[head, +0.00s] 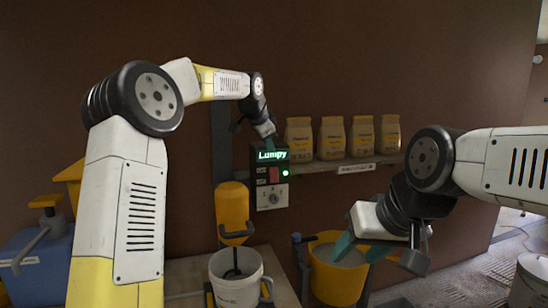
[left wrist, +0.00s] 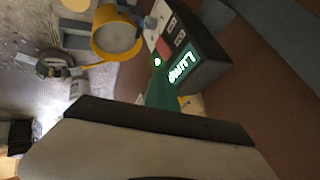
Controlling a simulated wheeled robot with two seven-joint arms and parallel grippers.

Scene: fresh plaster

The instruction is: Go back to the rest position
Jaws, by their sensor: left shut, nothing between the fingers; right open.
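My left gripper (head: 269,141) is at the top of the dark control box (head: 254,160) on the brown wall, its teal fingertips just over or in front of the box's lit "Lumpy" display. It is shut and empty. In the left wrist view the green fingers (left wrist: 161,94) are beside the box (left wrist: 205,50); whether they touch it I cannot tell. My right gripper (head: 358,249) is open and empty, its teal fingers in front of or above the yellow bucket (head: 335,284) of grey material. I cannot tell if they touch the bucket.
An orange mixer (head: 233,207) stands over a white bucket (head: 236,291) on a bench. Several tan bags stand on a wall shelf (head: 335,165) right of the box. A blue container (head: 36,262) is at the left. Floor shows at the far right.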

